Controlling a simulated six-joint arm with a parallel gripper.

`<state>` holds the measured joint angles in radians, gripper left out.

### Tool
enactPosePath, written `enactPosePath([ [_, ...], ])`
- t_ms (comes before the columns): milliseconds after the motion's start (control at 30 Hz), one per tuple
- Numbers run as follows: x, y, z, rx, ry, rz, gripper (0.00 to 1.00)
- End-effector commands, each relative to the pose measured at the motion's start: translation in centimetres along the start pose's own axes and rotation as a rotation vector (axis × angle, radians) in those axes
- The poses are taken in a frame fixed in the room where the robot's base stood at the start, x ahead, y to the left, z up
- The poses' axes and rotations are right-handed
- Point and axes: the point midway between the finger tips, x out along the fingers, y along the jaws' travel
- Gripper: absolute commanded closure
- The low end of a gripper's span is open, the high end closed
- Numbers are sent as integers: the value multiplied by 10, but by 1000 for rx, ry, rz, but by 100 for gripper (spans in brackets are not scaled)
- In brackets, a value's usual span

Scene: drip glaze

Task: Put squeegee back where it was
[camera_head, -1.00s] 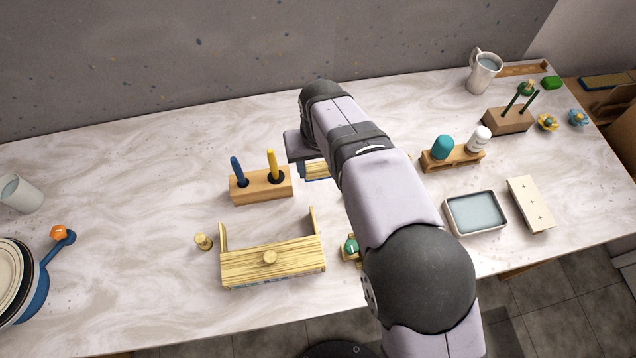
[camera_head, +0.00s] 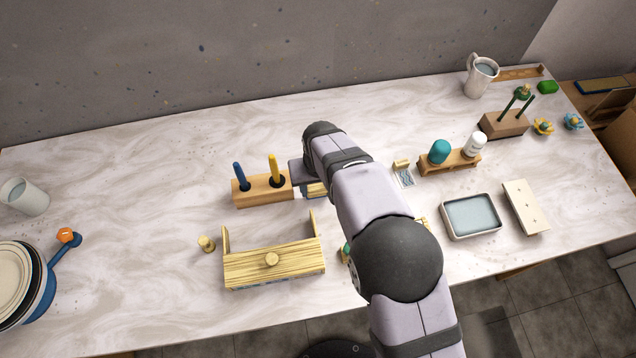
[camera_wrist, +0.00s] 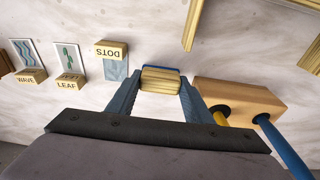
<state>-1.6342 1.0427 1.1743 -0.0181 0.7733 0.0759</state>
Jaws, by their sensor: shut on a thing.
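My gripper (camera_wrist: 160,88) is shut on the squeegee, which has a pale wooden body (camera_wrist: 160,80) and a blue edge. In the head view, part of the squeegee (camera_head: 315,190) shows just right of a wooden holder block (camera_head: 250,192) with a blue and a yellow handle in it. In the wrist view, the block (camera_wrist: 240,96) is close to the right finger. I cannot tell whether the squeegee touches the table.
An open wooden frame (camera_head: 290,262) with a knob stands in front. A small wooden knob piece (camera_head: 206,243) is left of it. In the wrist view, the DOTS (camera_wrist: 110,50), LEAF (camera_wrist: 70,82) and WAVE (camera_wrist: 30,77) labels stand by cards to the left. Table behind the block is clear.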

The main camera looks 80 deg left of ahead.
Motion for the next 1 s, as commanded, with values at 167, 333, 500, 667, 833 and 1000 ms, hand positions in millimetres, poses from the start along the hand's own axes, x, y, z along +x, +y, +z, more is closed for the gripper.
enactPosePath([
  [167, 0, 0, 0, 0, 1, 0, 72],
  [333, 3, 0, 0, 0, 0, 0, 44],
  [500, 3, 0, 0, 0, 0, 0, 35],
  [667, 2, 0, 0, 0, 0, 0, 35],
  [833, -3, 0, -1, 0, 1, 0, 35],
  [1000, -21, 0, -1, 0, 4, 0, 35],
])
